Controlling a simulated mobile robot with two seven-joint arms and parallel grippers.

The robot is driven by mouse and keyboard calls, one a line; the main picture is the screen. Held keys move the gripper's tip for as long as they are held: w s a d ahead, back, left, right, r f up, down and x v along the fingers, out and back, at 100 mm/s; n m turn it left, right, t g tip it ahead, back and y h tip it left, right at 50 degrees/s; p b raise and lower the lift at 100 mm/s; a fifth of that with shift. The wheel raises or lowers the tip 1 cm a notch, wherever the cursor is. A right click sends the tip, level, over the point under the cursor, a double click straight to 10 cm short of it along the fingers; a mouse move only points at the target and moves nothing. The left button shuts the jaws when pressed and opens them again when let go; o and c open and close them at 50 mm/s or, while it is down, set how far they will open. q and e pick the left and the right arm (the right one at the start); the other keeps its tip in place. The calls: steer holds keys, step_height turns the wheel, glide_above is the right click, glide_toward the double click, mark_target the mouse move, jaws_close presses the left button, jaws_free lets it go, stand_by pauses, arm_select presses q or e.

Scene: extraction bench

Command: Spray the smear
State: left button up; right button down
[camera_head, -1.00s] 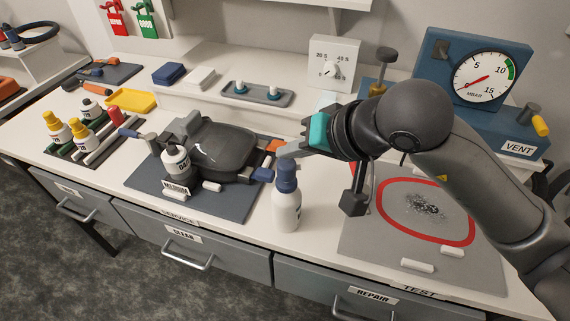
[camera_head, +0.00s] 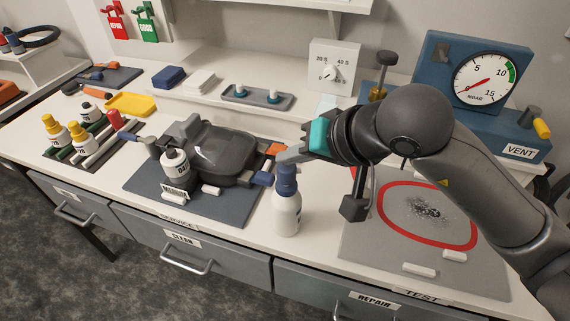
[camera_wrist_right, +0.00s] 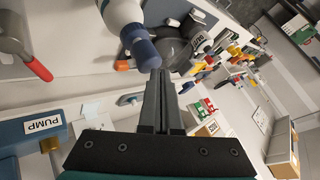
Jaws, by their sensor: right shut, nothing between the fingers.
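A white bottle with a blue cap (camera_head: 286,213) stands upright on the bench between two grey mats. The smear (camera_head: 425,211) is a dark speckled patch inside a red ring (camera_head: 384,219) on the right mat. My right gripper (camera_head: 281,159) is shut and empty, its fingertips at the top of the blue cap, overlapping it in the head view. In the right wrist view the shut fingertips (camera_wrist_right: 156,72) lie right beside the blue cap (camera_wrist_right: 143,51); I cannot tell whether they touch it. My left gripper is not in view.
The left mat (camera_head: 238,211) holds a dark rounded device (camera_head: 222,150) and a small white bottle (camera_head: 174,165). A gauge box (camera_head: 437,85) stands behind my right arm. White blocks (camera_head: 420,269) lie on the right mat. A bottle rack (camera_head: 101,157) is at the far left.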

mark_target(291, 170)
steer(key=shift+f+b, duration=0.35)
steer(key=shift+b, duration=0.1)
stand_by(0.3)
steer(key=shift+r, duration=0.15)
steer(key=shift+r+p, duration=0.45)
steer(key=shift+r, duration=0.45)
step_height(291, 170, up, 6)
steer(key=p, duration=0.3)
stand_by(0.9)
